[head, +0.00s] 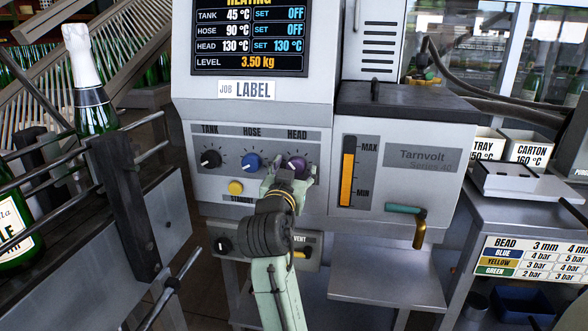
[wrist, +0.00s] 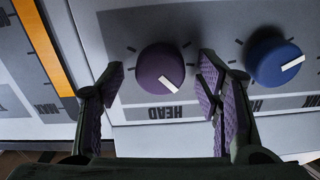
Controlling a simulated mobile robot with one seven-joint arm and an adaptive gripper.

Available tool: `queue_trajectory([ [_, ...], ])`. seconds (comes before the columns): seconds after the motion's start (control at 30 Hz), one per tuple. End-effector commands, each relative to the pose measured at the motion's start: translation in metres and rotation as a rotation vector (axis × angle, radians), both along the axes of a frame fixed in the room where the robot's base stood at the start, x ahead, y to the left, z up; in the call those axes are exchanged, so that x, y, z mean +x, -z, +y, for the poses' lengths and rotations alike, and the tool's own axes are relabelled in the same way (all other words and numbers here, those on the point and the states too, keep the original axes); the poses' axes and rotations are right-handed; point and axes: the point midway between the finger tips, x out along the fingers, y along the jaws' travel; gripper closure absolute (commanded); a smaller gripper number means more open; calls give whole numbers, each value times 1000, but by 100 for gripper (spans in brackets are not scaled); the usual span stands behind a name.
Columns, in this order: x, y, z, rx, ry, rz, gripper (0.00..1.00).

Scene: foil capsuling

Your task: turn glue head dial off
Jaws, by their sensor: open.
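The purple head dial (head: 297,163) is the rightmost of three dials on the glue machine's panel, above my gripper. In the wrist view the head dial (wrist: 160,68) lies between my open finger pads, with a gap on each side; its white pointer slants toward the HEAD label. My gripper (head: 287,178) is open and empty, its fingertips just at the dial; it also shows in the wrist view (wrist: 158,90). The screen (head: 250,38) reads HEAD 130 °C, SET 130 °C, while TANK and HOSE are set OFF.
The blue hose dial (head: 251,162) sits close beside the head dial, and the black tank dial (head: 210,159) is farther left. A yellow standby button (head: 236,187) is below. A level gauge (head: 348,178) and a teal-handled valve (head: 405,209) are to the right.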

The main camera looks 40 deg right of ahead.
Motion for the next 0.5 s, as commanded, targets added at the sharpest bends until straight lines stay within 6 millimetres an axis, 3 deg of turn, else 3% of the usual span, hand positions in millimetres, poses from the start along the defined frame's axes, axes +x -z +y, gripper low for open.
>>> queue_trajectory([
  [0.23,0,0,0,0,-1,0,42],
  [0.5,0,0,0,-1,-1,-1,60],
])
